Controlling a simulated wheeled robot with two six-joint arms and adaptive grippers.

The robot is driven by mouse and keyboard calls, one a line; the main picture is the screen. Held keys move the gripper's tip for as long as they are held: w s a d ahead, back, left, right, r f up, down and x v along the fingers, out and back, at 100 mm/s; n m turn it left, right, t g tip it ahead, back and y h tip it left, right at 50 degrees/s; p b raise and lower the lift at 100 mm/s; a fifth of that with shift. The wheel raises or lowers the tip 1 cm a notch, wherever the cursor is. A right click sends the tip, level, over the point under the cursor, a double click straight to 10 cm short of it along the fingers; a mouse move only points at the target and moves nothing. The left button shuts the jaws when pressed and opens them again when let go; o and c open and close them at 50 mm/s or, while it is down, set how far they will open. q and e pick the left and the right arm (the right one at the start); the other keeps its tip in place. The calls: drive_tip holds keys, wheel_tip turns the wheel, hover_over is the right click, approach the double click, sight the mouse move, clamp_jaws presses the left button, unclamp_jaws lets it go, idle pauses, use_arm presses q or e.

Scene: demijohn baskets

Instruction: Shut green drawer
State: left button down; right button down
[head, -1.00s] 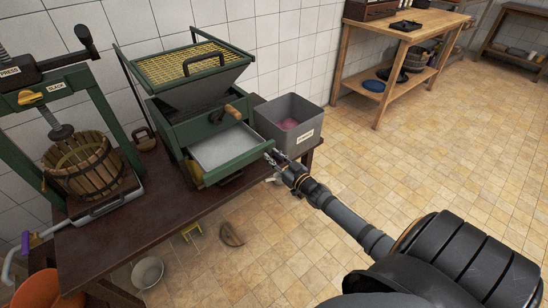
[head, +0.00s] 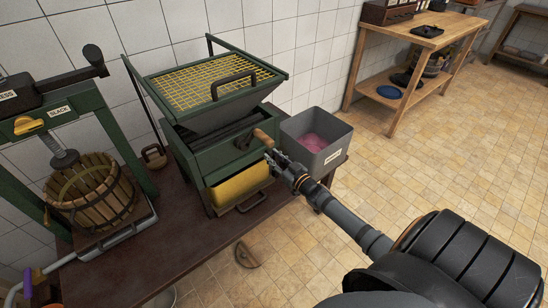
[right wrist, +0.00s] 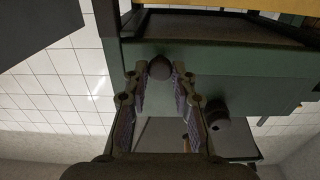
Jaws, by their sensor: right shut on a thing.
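The green drawer (head: 228,168) is in the green machine on the dark table; its front sits close against the body and no inside shows. Whether it is fully flush I cannot tell. My right gripper (head: 272,162) is at the right end of the drawer front, below the wooden crank handle (head: 263,136). In the right wrist view the fingers of my right gripper (right wrist: 159,88) are around a small round knob (right wrist: 159,68) against the green front (right wrist: 245,75). My left gripper is not in view.
A yellow bin (head: 240,188) with a dark handle is under the drawer. A grey bin (head: 338,132) stands just right of the machine, close to my right arm. A basket press (head: 92,190) stands left. The tiled floor at right is clear.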

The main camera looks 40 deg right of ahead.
drive_tip(key=shift+s+f, duration=0.1)
drive_tip(key=shift+s, duration=0.1)
drive_tip(key=c, duration=1.1)
unclamp_jaws()
drive_tip(key=shift+s, duration=0.25)
drive_tip(key=shift+w, duration=0.1)
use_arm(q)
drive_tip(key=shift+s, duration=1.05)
use_arm(e)
drive_tip(key=s, duration=0.8)
drive_tip(key=s+d, duration=0.1)
drive_tip(key=s, duration=0.3)
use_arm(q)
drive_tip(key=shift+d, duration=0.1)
use_arm(e)
drive_tip(key=shift+w, duration=0.1)
